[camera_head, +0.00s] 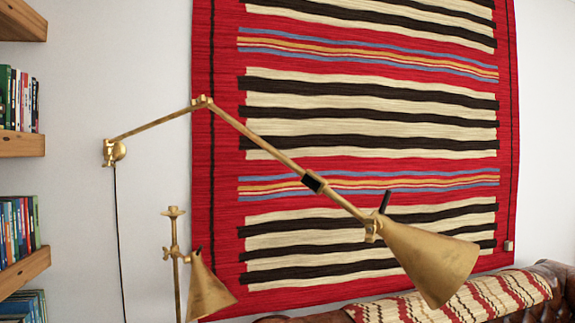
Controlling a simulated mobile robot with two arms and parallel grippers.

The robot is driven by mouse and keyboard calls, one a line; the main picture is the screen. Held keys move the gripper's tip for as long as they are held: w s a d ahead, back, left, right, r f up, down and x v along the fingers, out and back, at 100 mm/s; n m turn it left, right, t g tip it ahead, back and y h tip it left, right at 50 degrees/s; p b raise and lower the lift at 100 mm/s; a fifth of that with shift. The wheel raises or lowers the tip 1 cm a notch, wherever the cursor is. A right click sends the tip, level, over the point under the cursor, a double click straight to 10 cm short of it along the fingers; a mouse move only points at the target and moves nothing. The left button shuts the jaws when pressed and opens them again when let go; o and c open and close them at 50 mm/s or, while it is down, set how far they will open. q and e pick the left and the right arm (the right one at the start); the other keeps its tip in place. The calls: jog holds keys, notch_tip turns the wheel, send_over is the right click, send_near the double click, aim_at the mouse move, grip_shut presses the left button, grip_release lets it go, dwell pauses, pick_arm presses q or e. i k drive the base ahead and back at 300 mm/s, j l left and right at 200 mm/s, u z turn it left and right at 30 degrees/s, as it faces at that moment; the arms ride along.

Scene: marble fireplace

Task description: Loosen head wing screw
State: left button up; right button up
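A brass wall lamp with a jointed arm (262,142) reaches from a wall mount (113,152) on the left to a cone-shaped head (428,262) at the lower right. A small brass joint (372,228) links the arm to the head, and a dark handle (385,201) sticks up beside it. The head wing screw is too small to tell apart at this joint. A second, smaller brass lamp (207,290) on an upright pole stands at the lower middle. Neither of my grippers shows in the head view.
Wooden shelves (22,144) with books (18,226) line the left edge. A striped red rug (370,110) hangs on the white wall behind the lamp. A brown leather sofa (552,275) with a striped throw (478,300) is at the lower right. A dark cord (117,230) hangs from the wall mount.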

aim_at(371, 228)
jog(key=i+j+z, duration=0.1)
jog(key=j, duration=0.4)
jog(key=i+j, duration=0.1)
jog(key=j, duration=0.35)
jog(key=i+j+z, duration=0.15)
jog(key=j, duration=0.35)
jog(key=k, duration=0.05)
